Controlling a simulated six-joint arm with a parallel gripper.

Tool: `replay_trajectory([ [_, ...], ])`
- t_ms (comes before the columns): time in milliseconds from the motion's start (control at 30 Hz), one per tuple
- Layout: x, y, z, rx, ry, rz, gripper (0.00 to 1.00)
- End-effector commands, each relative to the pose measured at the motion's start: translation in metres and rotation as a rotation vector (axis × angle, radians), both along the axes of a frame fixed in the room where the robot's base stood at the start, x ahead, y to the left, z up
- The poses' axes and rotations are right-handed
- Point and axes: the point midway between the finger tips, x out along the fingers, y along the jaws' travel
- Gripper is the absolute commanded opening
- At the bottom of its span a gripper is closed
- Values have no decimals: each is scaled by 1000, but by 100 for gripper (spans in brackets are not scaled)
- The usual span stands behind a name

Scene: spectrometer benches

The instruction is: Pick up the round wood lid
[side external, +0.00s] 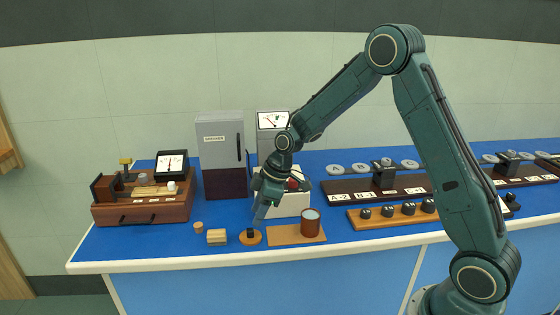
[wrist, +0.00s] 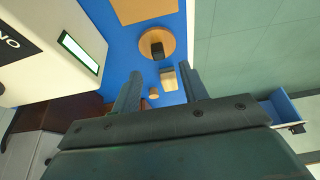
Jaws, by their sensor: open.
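The round wood lid (side external: 244,241), an orange-brown disc with a black knob, lies flat on the blue bench top near its front edge. My gripper (side external: 261,214) is above the lid and apart from it, with its fingers pointing down. In the wrist view the lid (wrist: 170,35) lies beyond the tips of my open gripper (wrist: 161,80). Nothing is between the fingers that I can see being held.
A tan mat (side external: 284,239) with a brown cup (side external: 311,224) lies right of the lid. A pale wood block (side external: 216,237) and a small cork-like cylinder (side external: 198,228) are on its left. A white box (side external: 291,205) stands behind.

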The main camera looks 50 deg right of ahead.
Motion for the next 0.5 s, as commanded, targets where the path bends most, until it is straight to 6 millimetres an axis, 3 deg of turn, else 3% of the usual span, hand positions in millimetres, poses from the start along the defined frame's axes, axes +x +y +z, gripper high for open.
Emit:
replay_trajectory([
  [500,4,4,-18,1,2,0,44],
])
